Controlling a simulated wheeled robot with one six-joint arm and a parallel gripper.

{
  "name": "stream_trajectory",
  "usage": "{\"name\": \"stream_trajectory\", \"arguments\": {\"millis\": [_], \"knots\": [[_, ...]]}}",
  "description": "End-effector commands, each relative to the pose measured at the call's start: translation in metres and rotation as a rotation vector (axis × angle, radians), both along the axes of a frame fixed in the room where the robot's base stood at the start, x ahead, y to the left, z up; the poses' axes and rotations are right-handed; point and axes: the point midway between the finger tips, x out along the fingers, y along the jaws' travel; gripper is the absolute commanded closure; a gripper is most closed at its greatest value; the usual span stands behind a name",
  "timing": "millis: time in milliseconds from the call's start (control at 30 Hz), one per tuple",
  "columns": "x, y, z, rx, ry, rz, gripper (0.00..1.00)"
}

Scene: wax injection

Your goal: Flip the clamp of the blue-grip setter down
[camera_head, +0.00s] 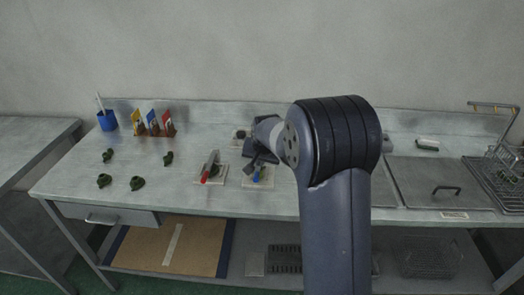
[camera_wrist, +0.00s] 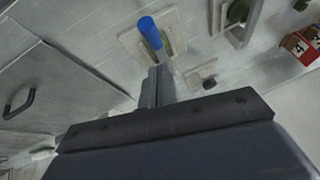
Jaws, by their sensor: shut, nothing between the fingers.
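The blue-grip setter has a pale square base plate (camera_head: 263,184) and a blue grip (camera_head: 257,175). It lies on the bench in front of my gripper (camera_head: 254,163). In the wrist view, the blue grip (camera_wrist: 150,32) stands out over the plate (camera_wrist: 131,42), just beyond the tips of my gripper (camera_wrist: 158,72). My fingers are together and empty, close to the grip. I cannot tell whether they touch it. My gripper partly hides the clamp, so its exact angle is unclear.
A red-grip setter (camera_head: 204,175) sits close on the left. A small plate with a dark knob (camera_wrist: 208,81) lies near my fingers. Several green pieces (camera_head: 137,183), small flags (camera_head: 153,122) and a blue cup (camera_head: 107,121) stand further left. A metal lid (camera_head: 420,178) is on the right.

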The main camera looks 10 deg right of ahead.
Motion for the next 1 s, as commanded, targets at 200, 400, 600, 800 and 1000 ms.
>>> {"name": "stream_trajectory", "arguments": {"millis": [200,400,600,800,1000], "knots": [[-0.006,0.007,-0.021,-0.001,0.000,0.002,1.00],[-0.007,0.008,-0.025,-0.001,-0.001,0.002,1.00],[-0.007,0.008,-0.025,-0.001,-0.001,0.001,1.00],[-0.008,0.009,-0.033,-0.007,-0.021,0.001,1.00],[-0.012,0.010,-0.044,-0.025,-0.071,0.001,1.00]]}}
